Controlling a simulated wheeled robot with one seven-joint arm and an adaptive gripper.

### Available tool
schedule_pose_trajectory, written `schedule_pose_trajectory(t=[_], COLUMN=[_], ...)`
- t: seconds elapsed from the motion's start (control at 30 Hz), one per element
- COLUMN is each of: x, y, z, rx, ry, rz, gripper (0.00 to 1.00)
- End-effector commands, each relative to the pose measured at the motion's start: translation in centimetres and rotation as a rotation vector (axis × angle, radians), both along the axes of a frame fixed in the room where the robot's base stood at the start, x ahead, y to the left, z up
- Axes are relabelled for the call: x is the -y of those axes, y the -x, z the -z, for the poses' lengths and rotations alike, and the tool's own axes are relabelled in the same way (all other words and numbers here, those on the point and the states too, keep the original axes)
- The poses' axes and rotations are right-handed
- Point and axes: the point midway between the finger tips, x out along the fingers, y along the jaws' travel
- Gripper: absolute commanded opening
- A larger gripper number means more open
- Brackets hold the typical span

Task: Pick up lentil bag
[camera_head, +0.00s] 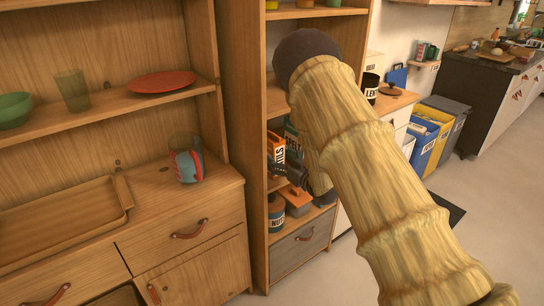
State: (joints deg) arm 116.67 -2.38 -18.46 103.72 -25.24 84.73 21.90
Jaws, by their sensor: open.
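An orange bag with vertical lettering that seems to end in "ILS" (276,147) stands on a middle shelf of the narrow open cupboard. It looks like the lentil bag. Its right side and lower part are partly hidden by my arm and gripper. My dark gripper (291,173) is in front of the shelf, close to the bag's lower right. It is open, with no bag seen between its fingers. I cannot tell whether it touches the bag.
A teal bag marked "SPELT" (293,140) stands right of the orange one. Below are an orange-topped box (297,201) and a "NUTS" jar (276,212).

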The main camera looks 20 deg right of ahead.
Motion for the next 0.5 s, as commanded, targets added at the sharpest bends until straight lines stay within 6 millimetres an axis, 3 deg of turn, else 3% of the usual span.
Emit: schedule_pose_trajectory(t=[0.5], x=[-1.9], y=[-4.7], z=[-0.5], rx=[0.0], ry=[0.001], rz=[0.001], gripper=[0.79])
